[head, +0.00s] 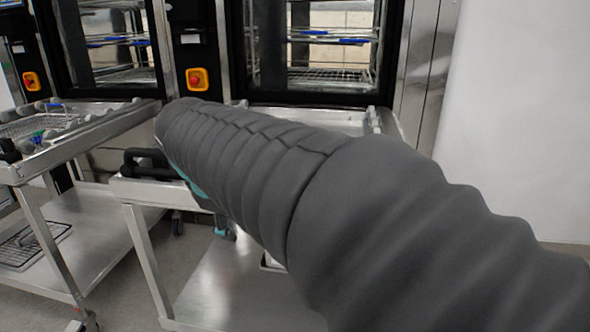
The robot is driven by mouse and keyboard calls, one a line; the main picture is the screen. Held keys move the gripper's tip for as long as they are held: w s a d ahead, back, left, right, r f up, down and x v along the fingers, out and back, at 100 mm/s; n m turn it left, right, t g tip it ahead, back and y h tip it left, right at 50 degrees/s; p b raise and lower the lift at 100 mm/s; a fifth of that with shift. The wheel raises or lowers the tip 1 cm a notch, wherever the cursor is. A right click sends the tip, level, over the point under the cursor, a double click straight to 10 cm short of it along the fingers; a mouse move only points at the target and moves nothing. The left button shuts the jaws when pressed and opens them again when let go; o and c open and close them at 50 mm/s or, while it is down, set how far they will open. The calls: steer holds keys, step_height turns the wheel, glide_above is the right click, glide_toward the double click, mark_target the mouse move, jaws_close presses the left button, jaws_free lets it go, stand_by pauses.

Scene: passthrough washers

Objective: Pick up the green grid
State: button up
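I cannot make out a whole green grid. A small green part (38,137) shows on a wire rack or grid (45,122) lying on top of the left trolley (85,135); a blue part sits at its far edge. Whether the green part belongs to a grid is too small to tell. My arm, in a dark ribbed sleeve, crosses the middle and right of the head view and hides much of the centre trolley. My gripper is not visible; the far end of my arm lies over the centre trolley.
The centre trolley (150,192) has a black handle (145,162) at its left. Two washers with glass doors (318,45) stand behind, with red-and-yellow stop buttons (196,79). Another wire grid (32,245) lies on the left trolley's lower shelf. Floor shows between the trolleys.

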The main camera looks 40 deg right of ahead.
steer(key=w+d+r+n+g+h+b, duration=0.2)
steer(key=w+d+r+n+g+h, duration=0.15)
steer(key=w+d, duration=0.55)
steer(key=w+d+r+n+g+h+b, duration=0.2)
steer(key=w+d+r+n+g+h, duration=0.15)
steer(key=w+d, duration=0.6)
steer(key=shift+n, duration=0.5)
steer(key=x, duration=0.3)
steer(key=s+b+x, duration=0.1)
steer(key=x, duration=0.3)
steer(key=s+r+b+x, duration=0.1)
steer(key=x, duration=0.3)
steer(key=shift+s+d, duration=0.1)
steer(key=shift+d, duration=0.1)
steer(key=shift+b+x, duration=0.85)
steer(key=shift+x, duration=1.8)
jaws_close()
